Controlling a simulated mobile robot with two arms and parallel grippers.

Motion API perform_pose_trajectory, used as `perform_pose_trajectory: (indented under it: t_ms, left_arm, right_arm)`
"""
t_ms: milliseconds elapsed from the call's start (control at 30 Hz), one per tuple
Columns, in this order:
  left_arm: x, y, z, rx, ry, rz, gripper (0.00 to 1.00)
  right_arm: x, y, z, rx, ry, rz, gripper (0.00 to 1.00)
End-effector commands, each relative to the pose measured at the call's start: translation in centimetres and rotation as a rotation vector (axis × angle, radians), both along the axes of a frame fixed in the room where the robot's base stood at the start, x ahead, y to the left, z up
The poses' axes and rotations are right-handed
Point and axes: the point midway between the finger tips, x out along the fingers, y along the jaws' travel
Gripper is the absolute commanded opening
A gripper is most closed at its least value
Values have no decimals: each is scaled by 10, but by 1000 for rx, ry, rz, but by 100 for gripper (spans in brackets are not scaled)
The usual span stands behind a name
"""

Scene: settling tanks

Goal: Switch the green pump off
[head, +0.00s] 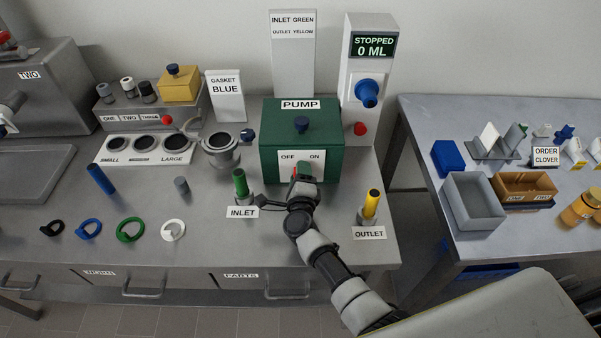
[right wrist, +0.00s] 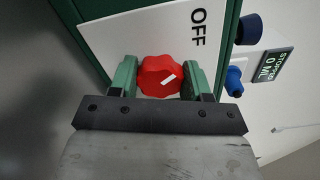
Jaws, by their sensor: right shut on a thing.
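The green pump (head: 300,140) is a dark green box labelled PUMP on the bench, with a white OFF/ON plate (head: 288,158) on its front. Its red knob (right wrist: 161,76) sits on this plate. My right gripper (head: 301,184) is at the front of the pump, its two green fingers on either side of the knob and shut on it. A short white mark on the knob lies nearly level in the right wrist view, tilted up toward the right. OFF stands above and right of it there; ON is out of that view.
A display (head: 374,46) right of the pump reads STOPPED, 0 ML, above a blue knob (head: 368,92). A green INLET piece (head: 240,182) and a yellow OUTLET piece (head: 371,204) stand near my right arm. Coloured rings lie at front left.

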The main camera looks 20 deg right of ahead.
Motion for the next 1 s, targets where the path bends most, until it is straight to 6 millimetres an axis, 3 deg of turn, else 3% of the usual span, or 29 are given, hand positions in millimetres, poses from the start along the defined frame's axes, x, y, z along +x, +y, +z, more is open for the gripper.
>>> perform_pose_trajectory:
  t_ms: [533, 567, 700, 1000]
  left_arm:
    - [0, 0, 1, 0, 0, 0, 73]
    - [0, 0, 1, 0, 0, 0, 73]
    - [0, 0, 1, 0, 0, 0, 73]
    - [0, 0, 2, 0, 0, 0, 73]
  right_arm:
    - [-1, 0, -2, -26, 11, 1, 24]
    - [-1, 0, -2, -26, 11, 1, 51]
    - [0, 0, -1, -25, 9, 1, 72]
    - [-2, 0, 0, -24, 8, 0, 73]
